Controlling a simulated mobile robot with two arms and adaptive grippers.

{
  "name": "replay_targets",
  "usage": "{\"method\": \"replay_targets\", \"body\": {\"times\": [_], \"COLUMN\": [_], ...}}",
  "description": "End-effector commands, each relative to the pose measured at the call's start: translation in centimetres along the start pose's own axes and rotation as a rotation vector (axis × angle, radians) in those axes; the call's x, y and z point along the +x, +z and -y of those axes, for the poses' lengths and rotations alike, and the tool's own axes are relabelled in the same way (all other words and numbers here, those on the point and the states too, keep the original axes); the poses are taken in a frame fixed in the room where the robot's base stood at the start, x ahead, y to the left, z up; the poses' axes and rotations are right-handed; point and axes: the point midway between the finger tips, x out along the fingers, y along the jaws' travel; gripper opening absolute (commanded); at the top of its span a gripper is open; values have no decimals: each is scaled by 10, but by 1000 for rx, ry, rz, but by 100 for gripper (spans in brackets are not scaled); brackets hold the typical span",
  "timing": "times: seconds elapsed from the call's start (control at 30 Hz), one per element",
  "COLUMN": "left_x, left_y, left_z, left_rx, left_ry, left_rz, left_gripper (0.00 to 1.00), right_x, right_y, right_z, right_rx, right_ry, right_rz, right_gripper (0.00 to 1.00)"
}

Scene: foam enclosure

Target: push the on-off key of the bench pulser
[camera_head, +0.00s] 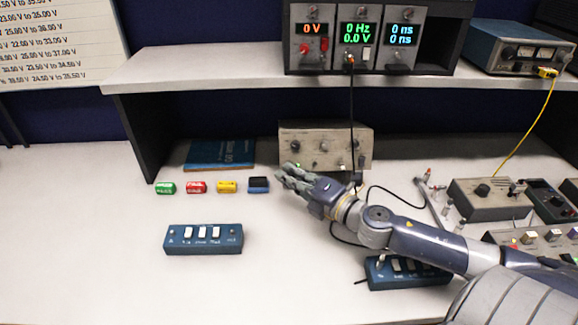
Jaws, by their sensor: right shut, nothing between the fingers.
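A beige instrument box (341,136) with several knobs stands under the shelf at the back of the bench; it looks like the bench pulser, but its labels are too small to read. A small green spot shows low on the left of its front. My right gripper (284,176) is shut and empty, its fingers pointing left just in front of the box's lower left part. The hand and wrist hide some of the box's lower front. I cannot tell whether the fingertips touch the box. My left gripper is not in view.
Green, red, yellow and dark blue small blocks (227,187) lie left of the fingertips. A blue switch box (203,239) sits in front; another lies under my right forearm. A black cable hangs from the display rack (358,62) near my wrist.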

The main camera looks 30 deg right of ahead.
Motion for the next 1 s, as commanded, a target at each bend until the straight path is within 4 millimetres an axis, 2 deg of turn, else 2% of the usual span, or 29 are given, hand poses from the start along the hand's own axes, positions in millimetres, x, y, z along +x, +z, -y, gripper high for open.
{"method": "replay_targets", "body": {"times": [0.8, 1.0], "left_x": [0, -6], "left_y": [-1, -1], "left_z": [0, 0], "left_rx": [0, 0], "left_ry": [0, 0], "left_rz": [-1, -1], "left_gripper": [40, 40], "right_x": [6, 1], "right_y": [4, 2], "right_z": [4, -1], "right_rx": [0, 2], "right_ry": [0, 0], "right_rz": [0, 0], "right_gripper": [0, 0]}}
